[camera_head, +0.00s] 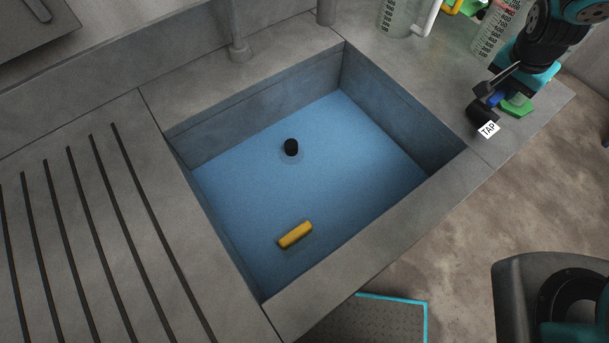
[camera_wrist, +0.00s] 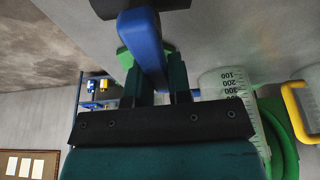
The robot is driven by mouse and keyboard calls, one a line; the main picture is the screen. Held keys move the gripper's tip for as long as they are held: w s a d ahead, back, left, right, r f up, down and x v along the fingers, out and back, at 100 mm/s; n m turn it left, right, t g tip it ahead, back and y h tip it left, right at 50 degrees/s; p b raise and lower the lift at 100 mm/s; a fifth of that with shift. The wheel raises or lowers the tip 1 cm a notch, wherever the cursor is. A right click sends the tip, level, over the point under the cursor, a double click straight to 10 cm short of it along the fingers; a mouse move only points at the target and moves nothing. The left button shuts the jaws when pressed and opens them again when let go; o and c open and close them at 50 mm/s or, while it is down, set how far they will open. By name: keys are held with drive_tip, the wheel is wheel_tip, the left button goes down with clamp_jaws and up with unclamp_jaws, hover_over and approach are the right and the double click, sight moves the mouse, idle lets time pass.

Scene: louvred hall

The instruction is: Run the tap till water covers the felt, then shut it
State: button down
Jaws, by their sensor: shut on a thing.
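The sink basin (camera_head: 395,95) lies in a grey counter. Its floor is an even blue (camera_head: 350,170); I cannot tell felt from water over it. The black part marked TAP (camera_head: 488,129) is at the counter's right end, with a blue lever (camera_wrist: 145,42) and green base (camera_head: 517,104). My gripper (camera_head: 497,96) is shut on the blue lever, also seen in the wrist view (camera_wrist: 158,80). No stream shows.
A grey upright pipe (camera_head: 237,45) stands behind the basin. Measuring jugs (camera_head: 400,18) (camera_head: 497,30) stand at the back right, near my arm. A slotted drainboard (camera_head: 90,220) lies left. Open floor (camera_head: 430,235) lies in front.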

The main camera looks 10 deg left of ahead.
sight(507, 89)
drive_tip(key=c, duration=1)
unclamp_jaws()
drive_tip(key=shift+s+d+f+m, duration=0.1)
drive_tip(key=shift+s+m, duration=0.2)
drive_tip(key=shift+m, duration=0.1)
drive_tip(key=shift+o, duration=0.2)
drive_tip(key=shift+w, duration=0.1)
drive_tip(key=shift+r+p, duration=0.4)
drive_tip(key=shift+r, duration=0.2)
drive_tip(key=p+v, duration=0.1)
drive_tip(key=v, duration=0.1)
drive_tip(key=p+v, duration=0.3)
drive_tip(key=v, duration=0.1)
drive_tip(key=shift+w+d+r, duration=0.1)
drive_tip(key=shift+w+r, duration=0.05)
drive_tip(key=shift+w, duration=0.2)
drive_tip(key=b+v, duration=0.1)
drive_tip(key=v, duration=1.6)
drive_tip(key=shift+r, duration=0.15)
